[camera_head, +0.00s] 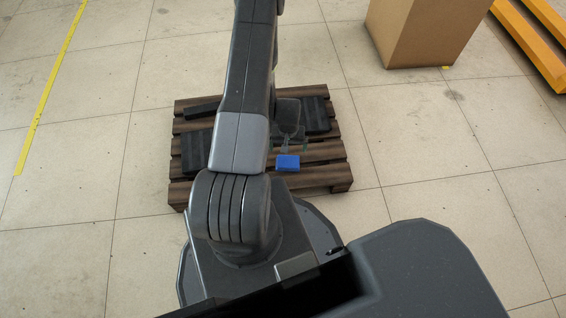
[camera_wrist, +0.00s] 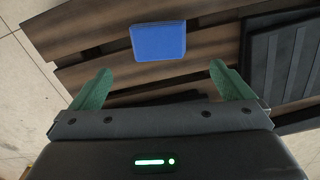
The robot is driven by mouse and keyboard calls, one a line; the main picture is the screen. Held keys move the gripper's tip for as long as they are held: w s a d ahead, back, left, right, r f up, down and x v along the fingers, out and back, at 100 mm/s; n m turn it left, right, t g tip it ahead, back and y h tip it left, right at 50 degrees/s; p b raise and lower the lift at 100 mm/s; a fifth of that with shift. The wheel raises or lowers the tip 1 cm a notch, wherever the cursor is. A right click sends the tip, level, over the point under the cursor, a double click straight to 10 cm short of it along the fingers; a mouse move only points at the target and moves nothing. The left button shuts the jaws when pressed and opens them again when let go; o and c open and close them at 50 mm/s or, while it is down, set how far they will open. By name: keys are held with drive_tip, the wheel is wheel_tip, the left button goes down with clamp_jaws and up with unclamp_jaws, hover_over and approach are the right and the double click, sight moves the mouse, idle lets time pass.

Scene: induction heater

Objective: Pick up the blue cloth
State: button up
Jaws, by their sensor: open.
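The blue cloth (camera_head: 287,162) is a small flat folded rectangle lying on the wooden pallet (camera_head: 331,178), near its front edge. In the wrist view the cloth (camera_wrist: 158,41) lies beyond the fingertips, roughly centred between them. My gripper (camera_wrist: 158,82) has two green fingers spread wide apart with nothing between them. In the head view my gripper (camera_head: 293,146) is small and dim, just behind the cloth and apparently above the pallet. I cannot tell its exact height. My arm hides the middle of the pallet.
Black panels lie on the pallet, one at the right (camera_head: 316,114) and one at the left (camera_head: 195,150). A cardboard box (camera_head: 420,35) stands at the back right, with orange beams (camera_head: 535,40) beyond it. A yellow line (camera_head: 50,87) runs along the left. Tiled floor around the pallet is clear.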

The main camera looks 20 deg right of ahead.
drive_tip(key=b, duration=0.2)
hover_over(288, 161)
drive_tip(key=f, duration=0.7)
drive_tip(key=shift+s+a+f, duration=0.2)
drive_tip(key=shift+s+a, duration=0.05)
drive_tip(key=shift+s, duration=0.05)
drive_tip(key=f, duration=0.2)
drive_tip(key=f+b, duration=0.2)
drive_tip(key=f, duration=0.1)
drive_tip(key=shift+w+d+f, duration=0.15)
drive_tip(key=shift+w+f, duration=0.15)
drive_tip(key=c, duration=0.7)
wheel_tip(288, 161, up, 10)
drive_tip(key=p, duration=0.3)
drive_tip(key=shift+r, duration=0.1)
drive_tip(key=o, duration=0.4)
drive_tip(key=c, duration=0.3)
